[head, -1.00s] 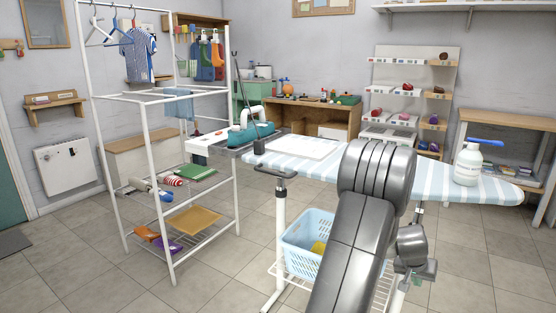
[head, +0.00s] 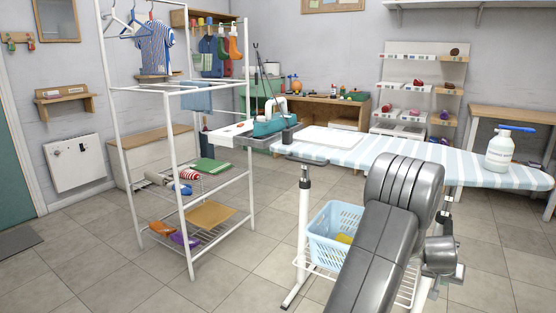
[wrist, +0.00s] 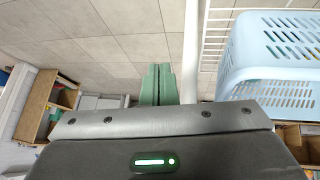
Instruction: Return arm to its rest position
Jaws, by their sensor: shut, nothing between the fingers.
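My gripper (wrist: 158,85) shows in the wrist view as two green fingers pressed together, with nothing between them. In the head view my grey arm is folded in front of the ironing board (head: 385,150), and it hides part of the board's legs; only a small part of the wrist end shows at the lower right. In the wrist view the fingers are beside a white leg (wrist: 190,50), with a light blue basket (wrist: 270,55) to the right. I cannot tell how far apart they are.
The blue basket (head: 322,243) sits on the wire shelf under the board. A white clothes rack (head: 184,217) stands at left. The tiled floor (head: 90,260) at lower left is clear.

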